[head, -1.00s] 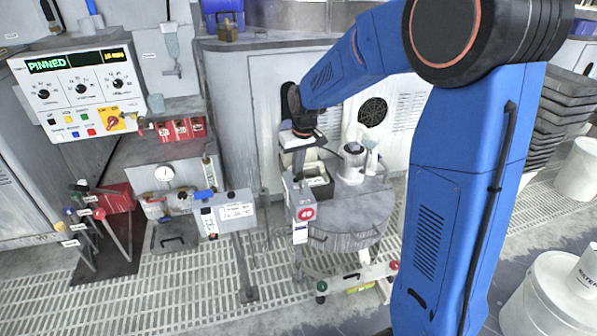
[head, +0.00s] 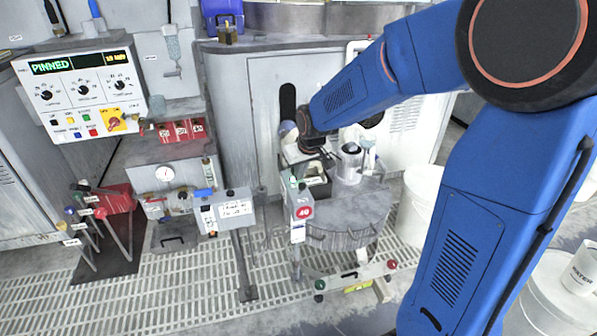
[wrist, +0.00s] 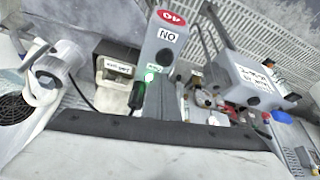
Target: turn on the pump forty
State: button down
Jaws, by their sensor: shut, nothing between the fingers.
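The pump forty control is a narrow grey box with a round red 40 label (head: 304,212), standing in front of the round grey table. In the wrist view the box (wrist: 160,50) shows its red 40 label, an ON label and a dark round spot below it. My gripper (head: 298,160) is shut and empty, just above and behind the box in the head view. Its fingertips are hard to make out, and I cannot tell whether it touches anything.
A similar grey box with a white label (head: 236,208) stands on a post to the left. A small bin (head: 318,186), a white container (head: 349,160) and a clear-topped item sit on the round table (head: 350,212). The control panel (head: 80,92) reads PINNED.

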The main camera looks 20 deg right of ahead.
jog(key=shift+r, duration=0.1)
jog(key=shift+r, duration=0.7)
jog(key=s+v, duration=0.2)
jog(key=v, duration=0.7)
jog(key=shift+a+f, duration=0.35)
jog(key=shift+a, duration=0.05)
dwell(0.7)
jog(key=s+d+m, duration=0.1)
jog(key=s+d, duration=0.2)
jog(key=s, duration=1)
jog(key=s+d+m, duration=0.1)
jog(key=s+d, duration=0.3)
jog(key=s, duration=1)
jog(key=shift+s+h, duration=0.25)
jog(key=shift+h, duration=0.15)
